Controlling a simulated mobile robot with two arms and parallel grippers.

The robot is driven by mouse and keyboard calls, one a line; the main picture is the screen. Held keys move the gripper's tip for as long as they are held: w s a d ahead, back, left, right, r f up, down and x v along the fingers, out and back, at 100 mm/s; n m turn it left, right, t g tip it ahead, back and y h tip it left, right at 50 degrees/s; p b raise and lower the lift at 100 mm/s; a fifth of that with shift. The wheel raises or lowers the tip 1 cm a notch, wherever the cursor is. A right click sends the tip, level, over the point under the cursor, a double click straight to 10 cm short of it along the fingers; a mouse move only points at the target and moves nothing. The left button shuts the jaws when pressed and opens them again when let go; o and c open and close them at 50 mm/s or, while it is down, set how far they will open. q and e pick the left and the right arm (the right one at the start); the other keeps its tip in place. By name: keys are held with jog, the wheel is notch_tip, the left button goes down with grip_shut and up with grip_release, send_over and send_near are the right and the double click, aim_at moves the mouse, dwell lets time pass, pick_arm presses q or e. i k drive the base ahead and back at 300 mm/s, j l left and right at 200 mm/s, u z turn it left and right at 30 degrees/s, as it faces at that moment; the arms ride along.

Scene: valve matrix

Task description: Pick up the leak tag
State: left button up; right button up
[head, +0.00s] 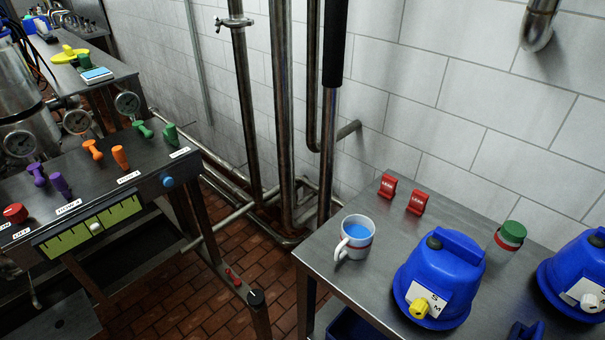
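Two small red tags with white lettering stand on the steel table at the right, close to the tiled wall. One red tag (388,185) is at the left, and the other red tag (417,202) is just right of it, a small gap apart. The lettering looks like "LEAK" but is small. Neither of my grippers shows in the head view.
On the steel table (318,247), a white mug (356,250) with blue contents stands in front of the tags. A blue container (440,278), a green-lidded jar (507,241) and another blue container (577,275) stand right. A valve panel (105,192) is left.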

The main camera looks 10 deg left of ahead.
aim_at(388, 187)
jog(key=i+j+z, duration=0.1)
jog(key=j, duration=0.3)
jog(key=i+j+z, duration=0.15)
jog(key=j, duration=0.25)
jog(key=i+j+z, duration=0.1)
jog(key=j, duration=0.35)
